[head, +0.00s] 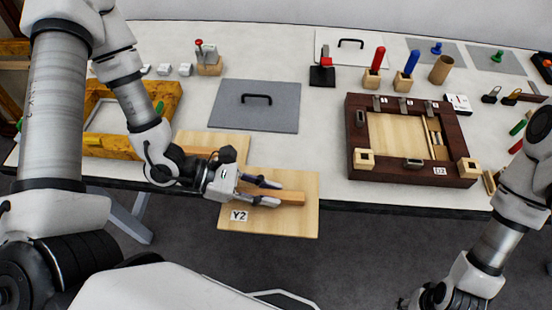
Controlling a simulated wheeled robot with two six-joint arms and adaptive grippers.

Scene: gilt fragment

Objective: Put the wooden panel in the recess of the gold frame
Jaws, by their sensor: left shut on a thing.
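The wooden panel (300,220) is a pale square board with a "Y2" label and a brown bar (292,198) across its top. In the head view it shows at the table's front edge and extends past it. My left gripper (268,192) is shut on the bar. The gold frame (168,92) lies on the table at the left, with a pale inside area partly hidden behind my left arm. The panel is apart from it, to its right. My right arm is at the lower right; its gripper is not visible.
Another pale board (225,142) with a bar lies behind the held panel. A grey plate (235,112) with a black handle lies behind that. A dark wooden frame (415,176) with blocks and clamps stands at right. Clear table lies between plate and dark frame.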

